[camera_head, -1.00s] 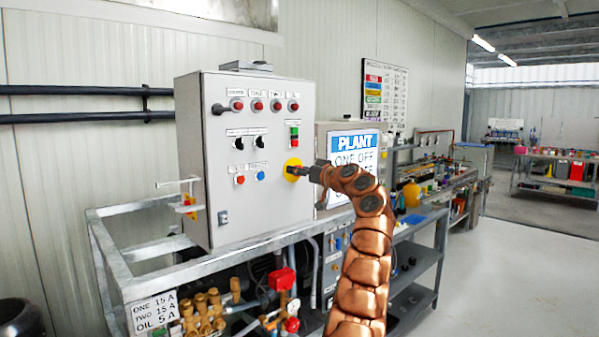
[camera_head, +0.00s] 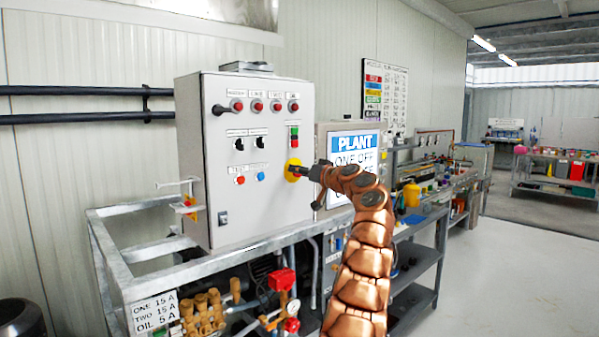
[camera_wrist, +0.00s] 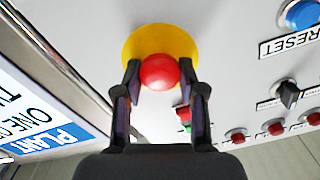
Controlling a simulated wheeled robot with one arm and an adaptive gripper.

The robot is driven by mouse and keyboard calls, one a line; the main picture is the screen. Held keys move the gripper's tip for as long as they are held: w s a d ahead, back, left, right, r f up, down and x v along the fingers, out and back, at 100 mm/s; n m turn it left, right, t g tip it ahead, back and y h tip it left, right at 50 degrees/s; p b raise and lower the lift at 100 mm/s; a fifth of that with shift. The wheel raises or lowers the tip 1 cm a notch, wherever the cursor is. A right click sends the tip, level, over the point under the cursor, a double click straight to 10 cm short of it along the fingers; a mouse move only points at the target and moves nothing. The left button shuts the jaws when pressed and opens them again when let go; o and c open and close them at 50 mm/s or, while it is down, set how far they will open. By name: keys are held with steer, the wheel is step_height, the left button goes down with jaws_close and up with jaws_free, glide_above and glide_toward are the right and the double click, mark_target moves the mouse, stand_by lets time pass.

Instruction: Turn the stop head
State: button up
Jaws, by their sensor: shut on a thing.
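The stop head is a round red knob (camera_wrist: 159,72) on a yellow disc (camera_wrist: 150,42) in the wrist view. In the head view the yellow disc (camera_head: 291,170) sits low on the right of the grey control box (camera_head: 255,205), and my gripper (camera_head: 300,170) hides most of the red head. In the wrist view my gripper (camera_wrist: 160,78) has one dark finger on each side of the red head, shut on it. The fingertips lie close to the panel over the lower part of the yellow disc.
Near the head on the panel are a green and red button pair (camera_head: 294,137), black selector switches (camera_head: 260,142), a blue reset button (camera_head: 261,176) and red lamps (camera_head: 257,106). A blue and white PLANT sign (camera_head: 356,160) stands right beside the box. Open floor (camera_head: 520,270) lies to the right.

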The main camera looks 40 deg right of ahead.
steer(key=shift+r+m+p, duration=0.2)
steer(key=shift+m+p, duration=0.4)
steer(key=shift+m, duration=0.5)
steer(key=shift+f+m, duration=0.15)
steer(key=shift+m, duration=0.15)
steer(key=o, duration=1.2)
steer(key=shift+c, duration=0.2)
steer(key=shift+s, duration=0.15)
steer(key=s, duration=1.1)
steer(key=shift+s, duration=0.35)
steer(key=shift+a, duration=0.1)
